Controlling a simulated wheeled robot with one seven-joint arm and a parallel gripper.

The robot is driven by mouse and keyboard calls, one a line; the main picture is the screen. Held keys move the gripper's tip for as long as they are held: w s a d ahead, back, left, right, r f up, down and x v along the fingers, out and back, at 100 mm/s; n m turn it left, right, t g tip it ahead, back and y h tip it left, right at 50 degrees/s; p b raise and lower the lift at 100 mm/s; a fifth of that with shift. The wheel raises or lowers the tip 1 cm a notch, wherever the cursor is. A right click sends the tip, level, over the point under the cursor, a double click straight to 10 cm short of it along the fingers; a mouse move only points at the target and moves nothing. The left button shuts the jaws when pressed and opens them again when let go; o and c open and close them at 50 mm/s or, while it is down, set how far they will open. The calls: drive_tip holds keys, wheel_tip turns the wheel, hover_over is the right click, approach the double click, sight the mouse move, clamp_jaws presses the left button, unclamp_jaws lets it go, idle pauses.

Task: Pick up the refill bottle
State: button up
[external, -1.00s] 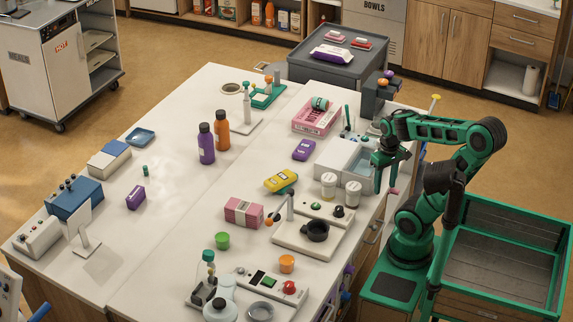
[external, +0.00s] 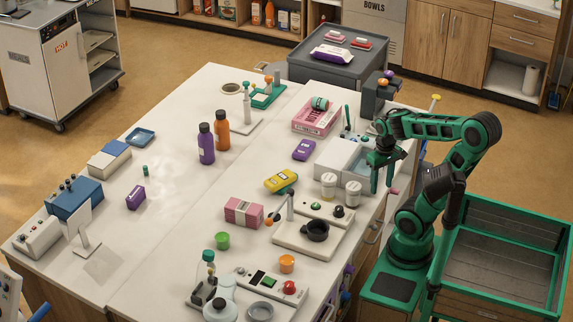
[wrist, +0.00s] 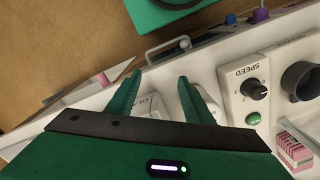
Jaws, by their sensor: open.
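A purple bottle (external: 206,146) and an orange bottle (external: 222,132), both with dark caps, stand upright side by side mid-table in the external view. No label tells me which bottle is the refill bottle. A clear bottle with a green top (external: 209,268) stands at the near end.

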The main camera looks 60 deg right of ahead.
idle(0.4)
drive_tip(key=o, duration=0.5)
